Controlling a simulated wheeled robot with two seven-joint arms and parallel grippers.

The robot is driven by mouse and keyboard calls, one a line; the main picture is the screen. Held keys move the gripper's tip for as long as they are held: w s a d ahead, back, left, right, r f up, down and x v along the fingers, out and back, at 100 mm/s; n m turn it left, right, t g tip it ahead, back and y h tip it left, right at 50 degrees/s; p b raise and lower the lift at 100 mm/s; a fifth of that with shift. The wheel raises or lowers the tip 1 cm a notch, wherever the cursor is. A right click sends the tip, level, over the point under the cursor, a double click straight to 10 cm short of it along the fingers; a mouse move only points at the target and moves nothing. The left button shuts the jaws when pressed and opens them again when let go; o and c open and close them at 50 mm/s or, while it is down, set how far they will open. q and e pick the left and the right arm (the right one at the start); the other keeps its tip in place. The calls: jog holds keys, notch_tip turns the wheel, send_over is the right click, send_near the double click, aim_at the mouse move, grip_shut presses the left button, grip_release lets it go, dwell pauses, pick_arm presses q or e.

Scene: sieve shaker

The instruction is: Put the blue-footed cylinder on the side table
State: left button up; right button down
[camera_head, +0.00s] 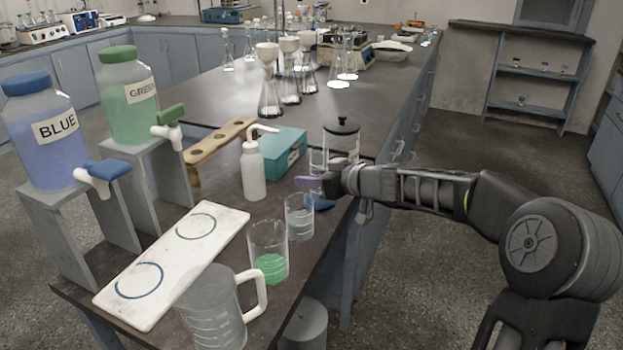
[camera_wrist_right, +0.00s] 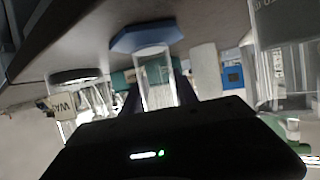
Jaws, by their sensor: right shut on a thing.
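The blue-footed cylinder is a clear tube with a blue foot (camera_head: 322,204), at the right edge of the dark bench in the head view. In the right wrist view its clear tube (camera_wrist_right: 157,85) stands between my fingers, with the blue hexagonal foot (camera_wrist_right: 147,36) at the top of that picture. My right gripper (camera_head: 328,184) reaches in from the right and is shut on the tube, above the foot. The cylinder looks about upright. I cannot tell whether the foot touches the bench. I cannot pick out the side table with certainty. My left gripper is out of view.
A black-lidded jar (camera_head: 342,143) stands just behind my right gripper. A clear beaker (camera_head: 299,218), a beaker with green liquid (camera_head: 268,252), a white wash bottle (camera_head: 252,172) and a teal box (camera_head: 285,150) are close by. The floor (camera_head: 470,140) right of the bench is open.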

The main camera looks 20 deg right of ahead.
jog(key=c, duration=0.9)
grip_release()
jog(key=shift+c, duration=0.2)
jog(key=shift+r+p, duration=0.15)
jog(key=shift+p, duration=0.15)
jog(key=b+v, duration=0.1)
jog(key=v, duration=1.1)
